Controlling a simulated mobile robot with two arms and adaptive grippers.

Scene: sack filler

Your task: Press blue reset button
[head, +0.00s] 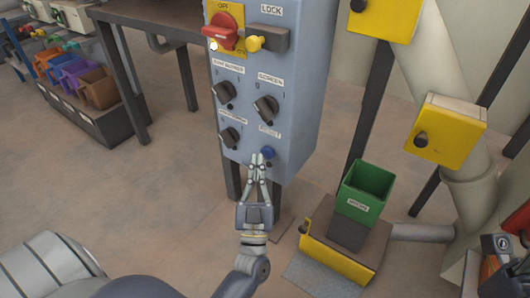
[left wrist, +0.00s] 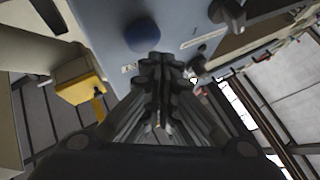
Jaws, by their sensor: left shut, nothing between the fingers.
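The blue reset button (head: 267,153) sits low on the right side of the grey control panel (head: 285,110), under a label that seems to read RESET. My left gripper (head: 257,158) is shut and empty, its fingertips just below and left of the button in the head view. In the left wrist view the blue button (left wrist: 142,32) shows just beyond the closed fingertips (left wrist: 158,62). I cannot tell whether the fingers touch the panel.
The panel also carries black knobs (head: 266,108), a red switch (head: 222,32) and a yellow-tipped lock (head: 262,42). A green bin (head: 367,188) stands right of the arm on a yellow-edged base (head: 337,262). Colored bins (head: 82,76) stand at the left. The floor between is clear.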

